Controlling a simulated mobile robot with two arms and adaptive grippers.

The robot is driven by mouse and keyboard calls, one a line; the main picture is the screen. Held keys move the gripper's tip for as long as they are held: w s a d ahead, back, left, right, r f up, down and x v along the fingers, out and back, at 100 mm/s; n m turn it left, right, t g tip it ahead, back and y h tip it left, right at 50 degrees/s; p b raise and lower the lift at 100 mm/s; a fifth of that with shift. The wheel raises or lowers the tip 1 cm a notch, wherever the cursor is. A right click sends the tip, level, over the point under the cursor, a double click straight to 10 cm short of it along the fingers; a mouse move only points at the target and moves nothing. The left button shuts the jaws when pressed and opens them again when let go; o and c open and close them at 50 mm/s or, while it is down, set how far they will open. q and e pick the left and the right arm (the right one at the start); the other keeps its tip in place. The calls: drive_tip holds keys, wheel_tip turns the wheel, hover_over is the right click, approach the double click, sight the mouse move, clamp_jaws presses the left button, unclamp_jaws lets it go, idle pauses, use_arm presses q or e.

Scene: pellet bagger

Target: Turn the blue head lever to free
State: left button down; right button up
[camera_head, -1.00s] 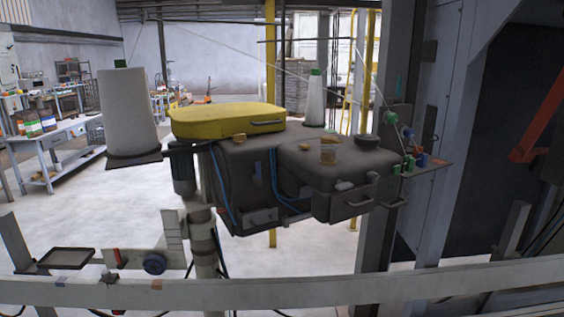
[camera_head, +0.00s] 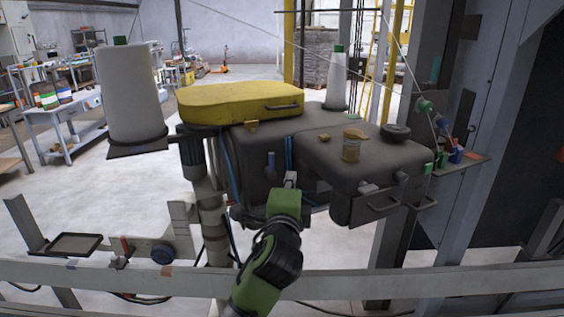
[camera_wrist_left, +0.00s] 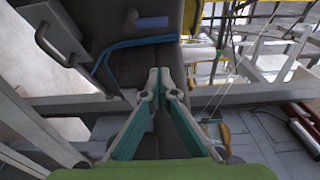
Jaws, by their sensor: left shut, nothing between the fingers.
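The blue head lever (camera_head: 271,163) is a small upright blue piece on the dark front face of the sewing head (camera_head: 250,150). A flat blue piece that looks like the same lever (camera_wrist_left: 152,22) shows near the top of the left wrist view, beyond the fingertips. My left gripper (camera_head: 291,179) is shut and empty. In the head view its tips appear just right of the lever and slightly lower. In the left wrist view the fingers (camera_wrist_left: 162,78) meet near the middle, apart from the lever. The right gripper is not in view.
Blue hoses (camera_head: 289,155) run down the head beside the lever. A yellow cover (camera_head: 240,104) tops the head. A drawer-like box with handle (camera_head: 375,205) juts out at right. A white thread cone (camera_head: 130,95) stands left.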

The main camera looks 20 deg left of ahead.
sight(270, 163)
use_arm(q)
drive_tip(key=shift+w, duration=0.1)
drive_tip(key=w+p, duration=0.1)
drive_tip(key=w, duration=0.2)
drive_tip(key=w+a+p, duration=0.1)
drive_tip(key=w, duration=0.2)
drive_tip(key=w+a+p, duration=0.1)
drive_tip(key=w, duration=0.3)
drive_tip(key=shift+a, duration=0.1)
drive_tip(key=s+a, duration=0.1)
drive_tip(key=s+a+p, duration=0.1)
drive_tip(key=a, duration=0.1)
drive_tip(key=shift+s+a, duration=0.1)
drive_tip(key=shift+s, duration=0.05)
drive_tip(key=shift+f, duration=0.1)
